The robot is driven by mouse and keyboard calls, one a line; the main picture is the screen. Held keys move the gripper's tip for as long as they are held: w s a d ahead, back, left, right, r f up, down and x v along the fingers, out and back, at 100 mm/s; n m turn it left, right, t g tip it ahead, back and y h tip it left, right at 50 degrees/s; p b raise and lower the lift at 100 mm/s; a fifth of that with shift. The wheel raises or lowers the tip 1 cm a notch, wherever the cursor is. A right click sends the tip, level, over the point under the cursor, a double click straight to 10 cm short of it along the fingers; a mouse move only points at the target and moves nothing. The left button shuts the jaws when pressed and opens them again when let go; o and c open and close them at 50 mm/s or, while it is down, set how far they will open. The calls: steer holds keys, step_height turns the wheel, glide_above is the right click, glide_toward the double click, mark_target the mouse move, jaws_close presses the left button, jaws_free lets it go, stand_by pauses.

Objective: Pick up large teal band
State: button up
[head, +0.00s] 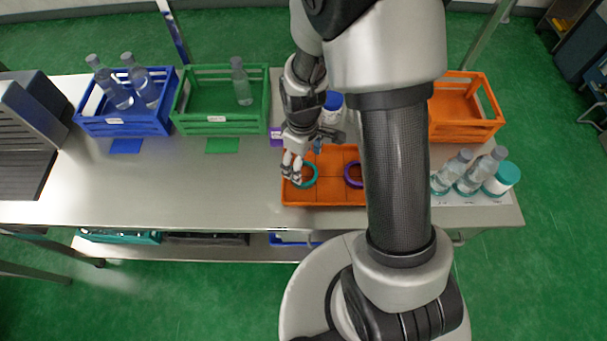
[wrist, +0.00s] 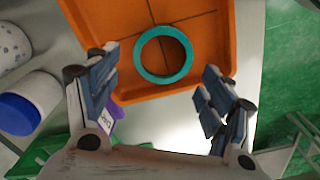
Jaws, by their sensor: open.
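The large teal band (wrist: 186,41) is a ring lying in a compartment of the orange tray (wrist: 92,22). In the head view the band (head: 314,177) shows near the left side of the tray (head: 326,195), partly hidden by my gripper. My gripper (head: 291,180) is above the tray's left part. In the wrist view my gripper (wrist: 160,82) is open and empty, its fingers spread to the left and right, with the band in the gap ahead of the fingertips. I cannot tell the exact height of the fingertips above the band.
A purple ring (head: 354,174) lies right of the teal band, partly behind my arm. Blue (head: 125,127), green (head: 215,127) and orange (head: 465,130) crates stand along the back.

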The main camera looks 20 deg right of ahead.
mark_target(304, 177)
steer(key=f, duration=0.1)
steer(key=f+b, duration=0.1)
steer(key=f, duration=0.2)
steer(key=shift+s+f+b, duration=0.2)
steer(key=shift+s+b, duration=0.15)
steer(key=shift+b, duration=0.05)
steer(key=shift+f, duration=0.4)
steer(key=c, duration=0.4)
